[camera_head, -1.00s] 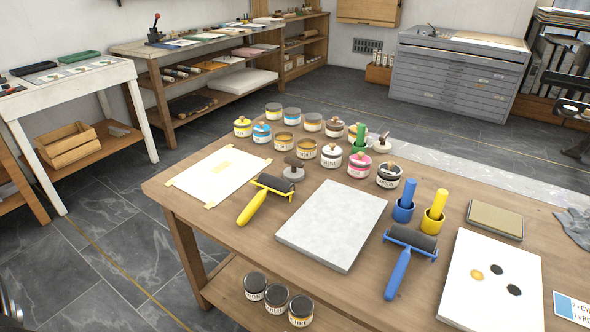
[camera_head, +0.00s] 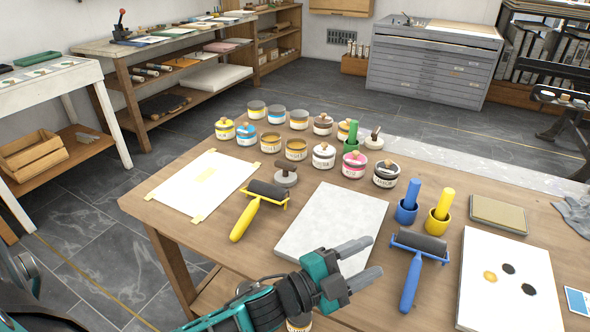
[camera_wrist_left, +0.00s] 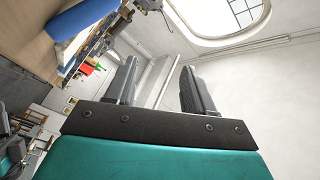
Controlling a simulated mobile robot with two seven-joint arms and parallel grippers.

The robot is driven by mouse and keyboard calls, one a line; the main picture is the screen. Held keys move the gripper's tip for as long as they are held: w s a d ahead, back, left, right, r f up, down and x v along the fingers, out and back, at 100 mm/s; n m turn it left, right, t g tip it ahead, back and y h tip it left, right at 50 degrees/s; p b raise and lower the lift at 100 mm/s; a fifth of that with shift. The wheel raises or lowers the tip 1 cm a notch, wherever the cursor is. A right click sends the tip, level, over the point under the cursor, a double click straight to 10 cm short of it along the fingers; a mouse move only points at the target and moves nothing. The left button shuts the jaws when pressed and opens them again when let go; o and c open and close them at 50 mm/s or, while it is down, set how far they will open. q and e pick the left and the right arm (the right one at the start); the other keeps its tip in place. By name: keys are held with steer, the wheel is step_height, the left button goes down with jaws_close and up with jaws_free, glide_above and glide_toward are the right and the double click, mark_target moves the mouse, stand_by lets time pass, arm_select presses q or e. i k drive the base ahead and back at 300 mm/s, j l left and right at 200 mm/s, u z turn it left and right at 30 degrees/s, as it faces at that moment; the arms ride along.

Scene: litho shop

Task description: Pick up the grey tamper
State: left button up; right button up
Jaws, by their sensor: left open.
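A grey tamper (camera_head: 286,178) with a round base and a dark knob stands upright on the wooden table, behind the yellow-handled roller. A second, paler round piece with an upright handle (camera_head: 375,141) stands farther back by the green holder. My left gripper (camera_head: 372,257) is open and empty above the near edge of the grey stone slab, in front and to the right of the grey tamper and well apart from it. In the left wrist view its two fingers (camera_wrist_left: 158,75) are spread with nothing between them. My right gripper is not in view.
Several ink jars (camera_head: 270,142) stand close behind the tamper. The yellow roller (camera_head: 258,205) lies just in front of it. The stone slab (camera_head: 325,215), blue roller (camera_head: 412,262) and blue and yellow holders (camera_head: 438,222) lie to the right. A taped sheet (camera_head: 200,186) lies left.

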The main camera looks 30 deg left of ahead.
mark_target(286, 177)
steer(key=j+z, duration=0.4)
steer(key=j, duration=0.3)
steer(key=j+z, duration=0.4)
steer(key=j, duration=0.3)
